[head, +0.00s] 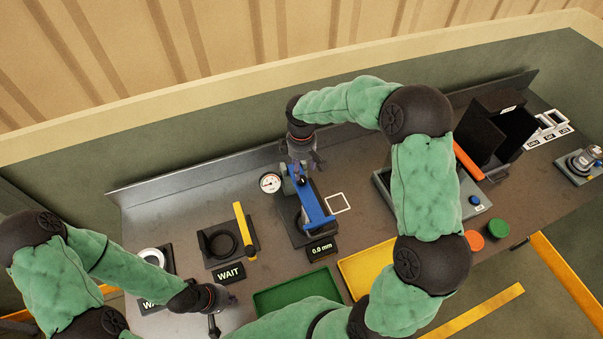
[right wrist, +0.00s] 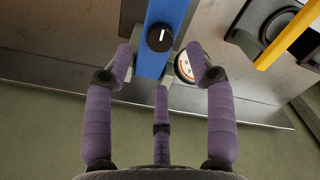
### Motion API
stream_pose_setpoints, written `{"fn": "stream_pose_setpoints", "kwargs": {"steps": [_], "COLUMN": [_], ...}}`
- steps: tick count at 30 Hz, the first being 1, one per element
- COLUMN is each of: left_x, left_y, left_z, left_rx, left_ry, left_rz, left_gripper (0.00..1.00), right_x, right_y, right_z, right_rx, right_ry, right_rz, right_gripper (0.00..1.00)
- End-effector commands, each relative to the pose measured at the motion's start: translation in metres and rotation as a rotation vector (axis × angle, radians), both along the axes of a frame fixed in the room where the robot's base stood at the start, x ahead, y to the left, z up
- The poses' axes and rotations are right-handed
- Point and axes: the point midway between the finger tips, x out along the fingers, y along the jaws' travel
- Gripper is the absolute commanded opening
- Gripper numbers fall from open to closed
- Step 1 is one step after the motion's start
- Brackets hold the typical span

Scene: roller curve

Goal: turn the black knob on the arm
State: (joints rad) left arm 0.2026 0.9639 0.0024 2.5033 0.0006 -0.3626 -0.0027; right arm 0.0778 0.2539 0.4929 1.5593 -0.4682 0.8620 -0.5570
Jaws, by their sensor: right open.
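The black knob (right wrist: 160,37) with a white pointer line sits on the blue arm (right wrist: 170,62) in the right wrist view. The blue arm (head: 317,210) also shows in the head view, reaching forward over a dark base plate. My right gripper (right wrist: 162,62) is open, its three purple fingers spread apart around the blue arm's end, with the knob a little beyond the fingertips. I see no contact with the knob. My right gripper (head: 303,168) hangs over the rear end of the arm in the head view. My left gripper (head: 214,312) is low at the front left; its fingers are mostly unclear.
A round dial gauge (head: 270,183) stands beside the blue arm, and a display (head: 321,249) reads 0.0 mm. A yellow bar (head: 244,229) stands by a black ring fixture (head: 220,244). Green (head: 296,291) and yellow (head: 366,268) trays lie in front.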

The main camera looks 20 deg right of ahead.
Motion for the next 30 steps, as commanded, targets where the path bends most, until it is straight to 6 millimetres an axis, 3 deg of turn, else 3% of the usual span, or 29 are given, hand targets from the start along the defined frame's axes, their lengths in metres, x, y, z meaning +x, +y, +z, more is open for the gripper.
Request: {"fn": "stream_pose_setpoints", "kwargs": {"steps": [6, 12, 30], "left_x": [0.000, 0.000, 0.000], "left_y": [0.000, 0.000, 0.000], "left_z": [0.000, 0.000, 0.000], "left_rx": [0.000, 0.000, 0.000], "left_ry": [0.000, 0.000, 0.000], "left_rz": [0.000, 0.000, 0.000], "left_gripper": [0.00, 0.00, 0.00], "right_x": [0.001, 0.000, 0.000], "right_y": [0.000, 0.000, 0.000], "right_z": [0.040, 0.058, 0.061], "right_rx": [0.001, 0.001, 0.001], "right_ry": [-0.004, -0.001, -0.001], "right_rz": [0.001, -0.001, 0.000], "right_gripper": [0.56, 0.56, 0.56]}}
